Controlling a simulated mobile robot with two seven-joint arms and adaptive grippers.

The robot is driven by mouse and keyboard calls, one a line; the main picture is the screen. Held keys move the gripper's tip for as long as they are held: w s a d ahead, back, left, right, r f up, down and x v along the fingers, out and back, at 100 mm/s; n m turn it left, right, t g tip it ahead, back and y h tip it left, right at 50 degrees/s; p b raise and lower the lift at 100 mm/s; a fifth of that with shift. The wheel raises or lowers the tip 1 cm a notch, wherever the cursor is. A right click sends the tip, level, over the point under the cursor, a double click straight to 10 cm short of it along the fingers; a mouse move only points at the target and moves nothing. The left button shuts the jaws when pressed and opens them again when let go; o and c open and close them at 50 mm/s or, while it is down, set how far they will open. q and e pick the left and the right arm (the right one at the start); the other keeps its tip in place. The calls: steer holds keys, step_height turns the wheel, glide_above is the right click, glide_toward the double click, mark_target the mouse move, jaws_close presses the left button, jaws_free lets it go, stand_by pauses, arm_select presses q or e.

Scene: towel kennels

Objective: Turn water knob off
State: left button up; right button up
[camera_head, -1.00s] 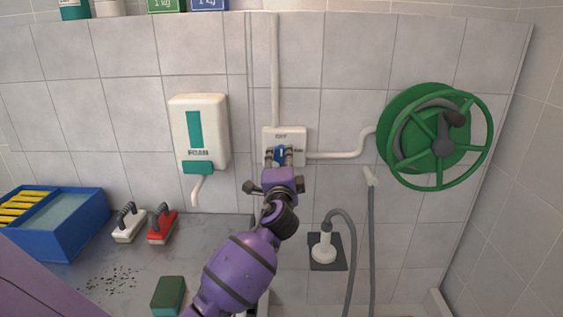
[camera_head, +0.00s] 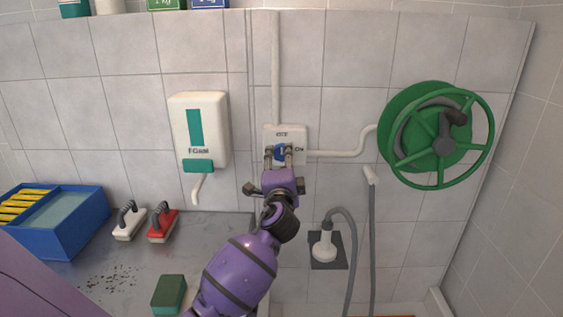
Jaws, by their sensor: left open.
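The water knob (camera_head: 281,152) is blue and sits on a white wall box (camera_head: 284,133) with small lettering above it and "On" at its right. My left gripper (camera_head: 279,157) is up at the box, its two fingers on either side of the knob. The fingers are open; whether they touch the knob I cannot tell. The gripper body hides the lower part of the box. My right gripper does not show.
A white foam dispenser (camera_head: 201,135) hangs left of the box. A green hose reel (camera_head: 436,138) is at right, joined by a white pipe (camera_head: 340,154). A grey hose (camera_head: 372,240) hangs below. A blue tub (camera_head: 62,235), brushes and a sponge (camera_head: 169,294) lie on the counter.

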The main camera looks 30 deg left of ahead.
arm_select(q)
steer(key=v, duration=1.1)
steer(key=d+f+n+h, duration=0.2)
steer(key=d+f+h, duration=0.6)
steer(key=f, duration=0.5)
steer(key=s+d+f+n+g+h, duration=0.15)
steer(key=s+d+f, duration=0.25)
steer(key=s+f, duration=0.55)
steer(key=s+d+f+n+g, duration=0.2)
steer(key=s+f+g, duration=0.1)
steer(key=s+f, duration=0.7)
steer(key=s+d+f+n+g, duration=0.2)
steer(key=s+f, duration=0.8)
steer(key=s, duration=0.7)
steer(key=shift+d+f+n+g+h+p, duration=0.15)
steer(key=shift+f+n+g+h+p, duration=0.25)
steer(key=shift+n, duration=0.45)
